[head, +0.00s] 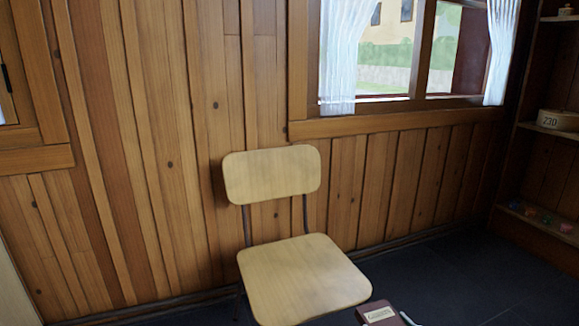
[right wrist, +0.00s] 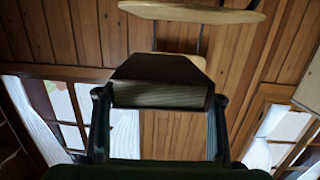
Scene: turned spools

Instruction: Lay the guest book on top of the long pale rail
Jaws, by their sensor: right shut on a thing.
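The guest book (head: 379,313) is dark brown with a pale label, at the bottom edge of the head view, partly cut off. In the right wrist view the book (right wrist: 160,82) is a dark slab between the fingertips of my right gripper (right wrist: 160,97). That gripper is shut on it and holds it in front of the chair. I cannot make out a long pale rail in either view. My left gripper is not in view.
A chair with pale wooden seat (head: 303,278) and backrest (head: 272,175) stands before the plank wall. A window (head: 400,128) is behind it. Shelves (head: 545,131) with a numbered round box (head: 558,120) stand at right. Dark floor (head: 450,280) is clear right of the chair.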

